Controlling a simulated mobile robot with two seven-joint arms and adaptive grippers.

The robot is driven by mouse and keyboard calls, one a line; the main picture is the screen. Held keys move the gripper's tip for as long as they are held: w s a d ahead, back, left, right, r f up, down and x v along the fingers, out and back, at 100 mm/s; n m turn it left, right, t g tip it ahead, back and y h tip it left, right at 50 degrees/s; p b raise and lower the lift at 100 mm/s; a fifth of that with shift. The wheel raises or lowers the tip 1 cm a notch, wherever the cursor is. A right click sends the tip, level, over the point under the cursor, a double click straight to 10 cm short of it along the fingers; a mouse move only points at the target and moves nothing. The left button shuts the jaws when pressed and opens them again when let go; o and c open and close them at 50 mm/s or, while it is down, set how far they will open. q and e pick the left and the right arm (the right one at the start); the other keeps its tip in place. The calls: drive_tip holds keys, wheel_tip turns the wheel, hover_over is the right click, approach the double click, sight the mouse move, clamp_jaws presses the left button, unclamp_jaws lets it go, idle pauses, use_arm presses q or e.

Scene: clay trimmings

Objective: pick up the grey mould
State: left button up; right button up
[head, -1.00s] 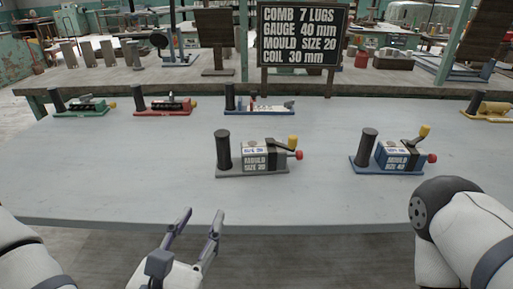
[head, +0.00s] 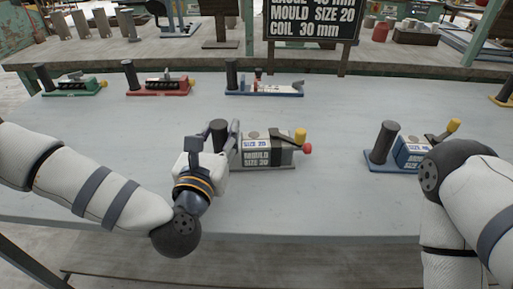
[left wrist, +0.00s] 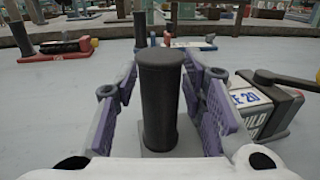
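The grey mould (head: 268,155) sits on its grey base at mid-table, marked "SIZE 20", with a yellow knob and a red knob at its right end. Its black upright post is at the left end, partly hidden by my gripper in the head view. My left gripper (head: 226,130) is at this post. In the left wrist view the post (left wrist: 160,100) stands upright between the two open fingers, with small gaps seeming to show beside it. The mould's block (left wrist: 265,105) is to the right. My right gripper is out of view; only part of that arm shows.
A blue mould (head: 410,152) stands to the right, partly behind my right arm. Green (head: 72,88), red (head: 160,88) and blue-based (head: 265,90) devices line the table's back. A sign (head: 312,20) stands behind them. The grey table (head: 330,205) is clear in front.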

use_arm(q)
drive_tip(key=shift+w+f, duration=0.1)
drive_tip(key=shift+w, duration=0.05)
clamp_jaws()
